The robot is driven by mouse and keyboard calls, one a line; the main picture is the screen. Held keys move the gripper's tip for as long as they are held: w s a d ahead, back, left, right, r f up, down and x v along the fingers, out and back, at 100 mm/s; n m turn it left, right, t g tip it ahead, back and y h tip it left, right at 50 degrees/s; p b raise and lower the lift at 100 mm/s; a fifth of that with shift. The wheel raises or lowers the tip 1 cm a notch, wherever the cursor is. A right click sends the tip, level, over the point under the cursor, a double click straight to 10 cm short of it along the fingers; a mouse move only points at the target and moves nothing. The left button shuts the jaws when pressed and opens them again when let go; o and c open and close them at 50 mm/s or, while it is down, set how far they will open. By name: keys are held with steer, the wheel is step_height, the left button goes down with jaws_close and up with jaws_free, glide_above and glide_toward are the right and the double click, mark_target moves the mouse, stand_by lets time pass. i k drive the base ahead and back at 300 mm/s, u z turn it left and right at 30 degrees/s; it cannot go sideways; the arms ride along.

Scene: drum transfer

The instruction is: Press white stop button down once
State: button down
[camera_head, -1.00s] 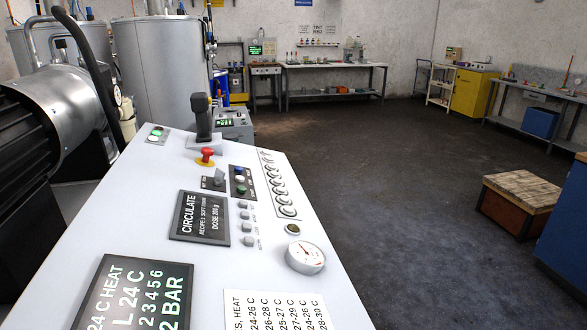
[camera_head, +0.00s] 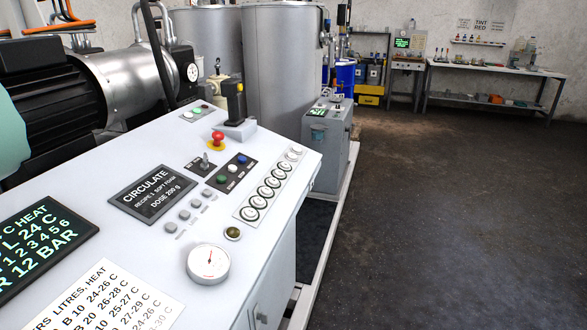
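A blue button (camera_head: 232,169) and a green button (camera_head: 222,180) share this plate. The labels beside them are too small to read, so I cannot confirm which says stop. A second small plate at the console's far end carries green and white buttons (camera_head: 196,110). My gripper is not in view, and nothing visible touches the buttons.
Near the white button are a red mushroom button (camera_head: 217,137), a small lever (camera_head: 205,159) and a black joystick (camera_head: 236,102). A round gauge (camera_head: 208,262) and a CIRCULATE display (camera_head: 152,192) are nearer. Open floor (camera_head: 440,220) lies right of the console.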

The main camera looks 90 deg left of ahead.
mark_target(232, 168)
steer(key=i, duration=0.25)
steer(key=u, duration=2.8)
steer(key=i, duration=1.85)
steer(key=u, duration=3.25)
